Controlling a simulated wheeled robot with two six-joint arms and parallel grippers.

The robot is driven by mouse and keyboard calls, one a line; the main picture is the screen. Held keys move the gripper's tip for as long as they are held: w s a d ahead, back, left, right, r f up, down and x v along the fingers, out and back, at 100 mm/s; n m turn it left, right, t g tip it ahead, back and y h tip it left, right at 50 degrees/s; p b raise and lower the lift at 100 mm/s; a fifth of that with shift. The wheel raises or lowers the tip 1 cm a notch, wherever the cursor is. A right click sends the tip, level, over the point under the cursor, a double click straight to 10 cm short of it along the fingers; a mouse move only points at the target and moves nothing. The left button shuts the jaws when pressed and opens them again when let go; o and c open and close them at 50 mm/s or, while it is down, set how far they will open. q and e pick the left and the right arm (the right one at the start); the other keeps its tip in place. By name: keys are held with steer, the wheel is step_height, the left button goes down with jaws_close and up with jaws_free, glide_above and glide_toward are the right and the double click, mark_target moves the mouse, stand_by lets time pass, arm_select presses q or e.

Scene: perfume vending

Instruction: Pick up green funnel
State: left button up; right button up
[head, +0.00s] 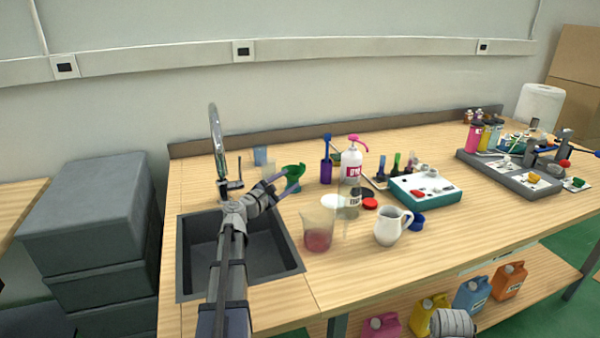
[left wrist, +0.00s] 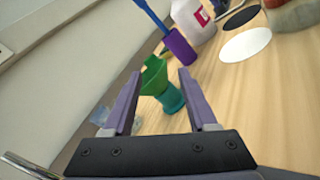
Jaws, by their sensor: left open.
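In the left wrist view the funnel lies between the two fingertips of my left gripper (left wrist: 161,72), apart from both as far as I can see.
A purple container with a blue brush (left wrist: 180,46) and a white bottle (head: 352,163) stand right of the funnel. A beaker of red liquid (head: 318,238) and a white pitcher (head: 389,228) stand nearer. The sink (head: 200,262) lies below my left arm.

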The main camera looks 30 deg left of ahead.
mark_target(295, 176)
arm_select(q)
steer(key=shift+w+d, duration=0.15)
steer(key=shift+w, duration=1.15)
steer(key=w, duration=0.5)
steer(key=shift+d+f+b, duration=0.1)
steer(key=shift+f+b, duration=0.25)
steer(key=shift+c, duration=0.4)
jaws_close()
